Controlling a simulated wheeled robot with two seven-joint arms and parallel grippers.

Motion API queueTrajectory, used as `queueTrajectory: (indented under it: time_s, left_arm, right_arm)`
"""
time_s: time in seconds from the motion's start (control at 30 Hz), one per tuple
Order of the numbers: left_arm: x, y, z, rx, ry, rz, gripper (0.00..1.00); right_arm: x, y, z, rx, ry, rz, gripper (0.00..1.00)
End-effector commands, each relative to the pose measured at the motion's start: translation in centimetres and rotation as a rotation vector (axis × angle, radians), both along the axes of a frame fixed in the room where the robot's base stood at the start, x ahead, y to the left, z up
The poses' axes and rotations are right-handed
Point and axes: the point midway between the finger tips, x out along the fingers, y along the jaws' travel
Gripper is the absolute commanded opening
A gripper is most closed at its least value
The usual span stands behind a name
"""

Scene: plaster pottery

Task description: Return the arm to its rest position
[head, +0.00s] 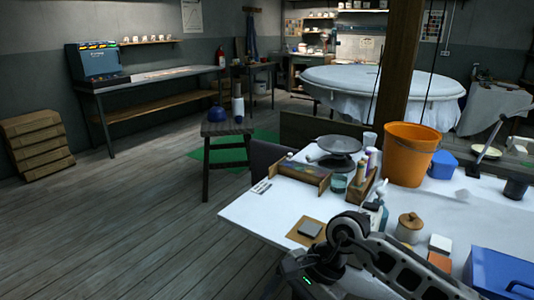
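One of my arms (352,236) shows at the bottom of the head view, at the near edge of the white table (255,215). Its grey joint is bent, with a pale link running down to the right and a darker part with a small green light down to the left. No gripper fingers can be made out, and the far ends of the arm run out of the picture. I see nothing held. My other arm is not in view.
Near the arm are a grey block on a brown board (300,240), a lidded jar (409,228) and a blue box (500,272). An orange bucket (410,152) and a dark turntable (339,145) stand farther back.

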Motion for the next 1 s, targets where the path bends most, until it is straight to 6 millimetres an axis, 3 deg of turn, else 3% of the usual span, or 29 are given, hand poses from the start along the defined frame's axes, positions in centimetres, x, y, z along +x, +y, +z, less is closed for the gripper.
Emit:
queueTrajectory:
  time_s: [0.17,0.23,0.3,0.37,0.43,0.47,0.57,0.6,0.7,0.8,0.9,1.0]
  left_arm:
    - [-0.2,0.0,-0.1,-0.001,0.003,0.0,0.36]
    - [-0.2,0.0,-0.1,-0.001,0.005,0.0,0.36]
    - [-0.4,0.0,-0.2,-0.001,0.009,0.001,0.36]
    - [-0.6,0.0,-0.3,-0.001,0.013,0.0,0.36]
    - [-0.8,0.0,-0.4,-0.001,0.018,0.001,0.36]
    - [-0.8,0.0,-0.5,-0.001,0.02,0.0,0.36]
    - [-1.0,0.0,-0.6,0.0,0.025,0.0,0.36]
    - [-1.0,-0.1,-0.6,0.0,0.025,0.0,0.36]
    - [-1.0,-0.1,-0.6,-0.001,0.025,-0.001,0.36]
    - [-1.0,-0.1,-0.6,-0.001,0.025,-0.001,0.36]
    - [-1.0,-0.1,-0.6,0.0,0.024,-0.001,0.36]
    - [-0.9,-0.1,-0.6,0.0,0.023,0.0,0.36]
  right_arm:
    - [-4.5,6.6,1.9,0.393,0.317,-0.233,0.76]
    - [-5.8,8.9,4.4,0.61,0.556,-0.405,0.76]
    - [-5.7,9.8,7.3,0.839,0.869,-0.619,0.76]
    - [-4.6,8.9,9.1,1.016,1.174,-0.818,0.76]
    - [-2.7,6.4,9.4,1.194,1.554,-1.052,0.76]
    - [-1.9,4.9,8.8,1.262,1.725,-1.153,0.76]
    - [-0.5,-0.8,4.4,1.448,2.305,-1.467,0.76]
    - [-0.8,-2.8,2.1,-1.338,-2.241,1.398,0.76]
    - [-2.9,-6.7,-3.6,-1.036,-1.931,1.149,0.76]
    - [-6.2,-9.1,-8.2,-0.828,-1.677,0.954,0.76]
    - [-9.2,-10.3,-11.2,-0.695,-1.496,0.819,0.76]
    - [-11.2,-10.9,-12.8,-0.621,-1.388,0.739,0.76]
